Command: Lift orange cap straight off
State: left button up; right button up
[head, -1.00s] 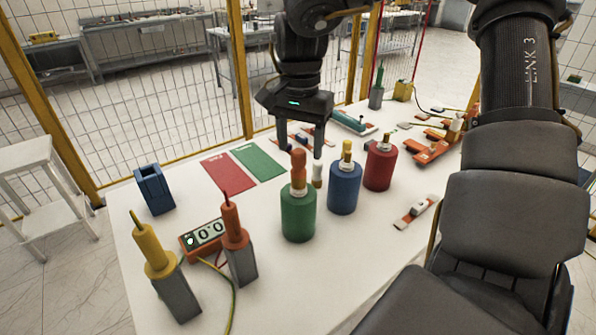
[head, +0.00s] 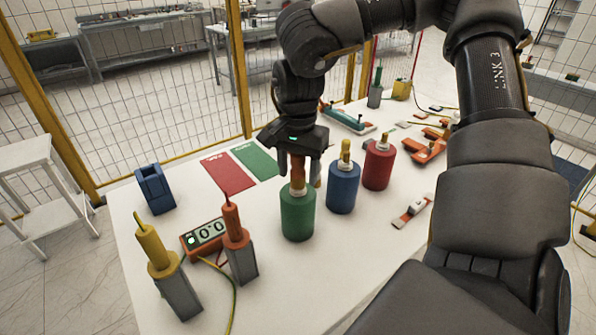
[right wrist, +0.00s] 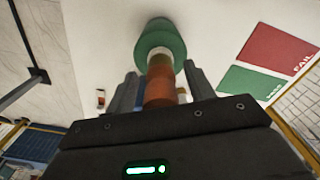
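The orange cap (head: 298,170) stands upright on top of the green cylinder (head: 298,215). My right gripper (head: 300,178) points down over it, with one finger on each side of the cap. In the right wrist view the orange cap (right wrist: 160,85) lies between the two fingers, and a narrow gap shows on both sides. The right gripper is open around the cap. Its palm hides the cap's top. My left gripper is not in view.
A blue cylinder (head: 343,188) and a red cylinder (head: 378,165) stand close on the right. A red mat (head: 225,171) and a green mat (head: 255,161) lie behind left. Yellow (head: 153,245) and orange (head: 233,222) probes stand in holders at front left, beside a meter (head: 204,238).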

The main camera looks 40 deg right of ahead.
jog(key=c, duration=0.9)
jog(key=shift+w, duration=0.1)
jog(key=shift+d+r, duration=0.1)
jog(key=shift+r, duration=0.45)
jog(key=shift+r+p, duration=4.45)
jog(key=shift+r, duration=9)
notch_tip(320, 180, up, 7)
jog(key=p, duration=1)
